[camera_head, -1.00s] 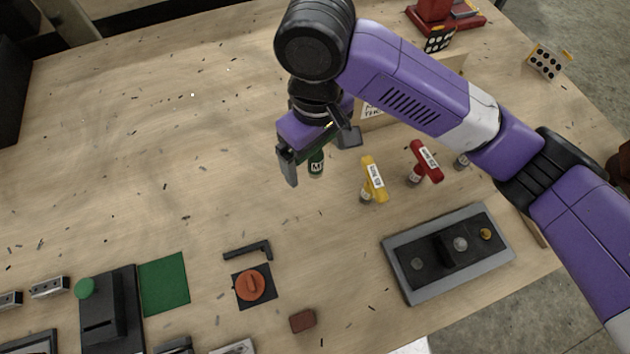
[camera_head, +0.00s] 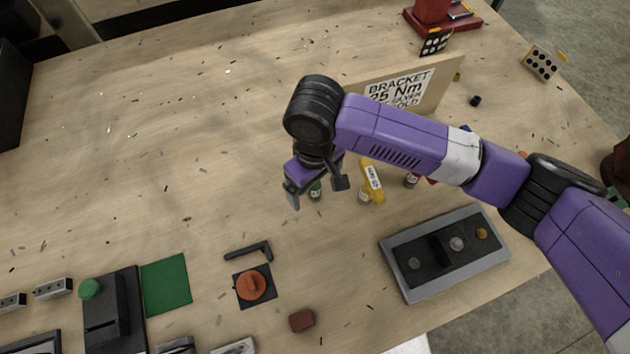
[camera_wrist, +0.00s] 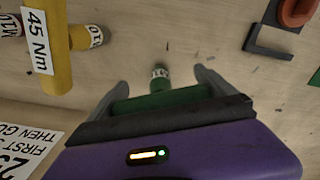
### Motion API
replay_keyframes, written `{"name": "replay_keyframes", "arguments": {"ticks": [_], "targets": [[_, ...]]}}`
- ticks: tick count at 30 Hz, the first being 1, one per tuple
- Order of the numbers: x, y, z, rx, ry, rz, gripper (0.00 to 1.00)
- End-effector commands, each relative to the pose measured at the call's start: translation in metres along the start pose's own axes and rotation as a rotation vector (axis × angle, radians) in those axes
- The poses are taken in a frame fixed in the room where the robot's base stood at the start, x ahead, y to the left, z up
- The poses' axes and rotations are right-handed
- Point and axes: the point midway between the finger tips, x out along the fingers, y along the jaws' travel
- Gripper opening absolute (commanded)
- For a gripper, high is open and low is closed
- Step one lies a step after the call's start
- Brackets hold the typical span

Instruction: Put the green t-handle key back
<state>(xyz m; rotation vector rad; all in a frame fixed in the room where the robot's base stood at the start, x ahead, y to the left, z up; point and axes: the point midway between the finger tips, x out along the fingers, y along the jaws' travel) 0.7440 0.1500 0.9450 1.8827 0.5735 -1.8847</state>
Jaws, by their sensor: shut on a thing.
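My gripper (camera_head: 317,187) is low over the middle of the table and shut on the green t-handle key. The green key's lower end (camera_head: 315,190) points down between the fingers; I cannot tell whether it touches the table. In the wrist view the green handle (camera_wrist: 160,100) lies across between the two fingers, and its white-labelled end (camera_wrist: 160,73) shows beyond. The yellow t-handle key (camera_head: 373,181) stands just right of my gripper; it also shows at upper left in the wrist view, labelled 45 Nm (camera_wrist: 55,45). A red t-handle key is mostly hidden behind my arm.
A "BRACKET 25 Nm" sign (camera_head: 408,88) stands behind my arm. A grey tray with bolts (camera_head: 400,278) lies at front right.

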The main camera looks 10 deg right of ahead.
Motion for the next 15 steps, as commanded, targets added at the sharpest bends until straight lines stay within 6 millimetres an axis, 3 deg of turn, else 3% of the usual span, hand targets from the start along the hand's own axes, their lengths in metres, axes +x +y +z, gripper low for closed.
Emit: {"name": "replay_keyframes", "arguments": {"ticks": [5,6,15], "targets": [[0.0024,-0.0001,0.0,0.0,0.0,-0.001,0.22],[0.0025,0.0,0.0001,0.0,-0.001,0.0,0.98],[0.0,0.0003,-0.0001,0.0,0.0,0.001,1.0]]}}
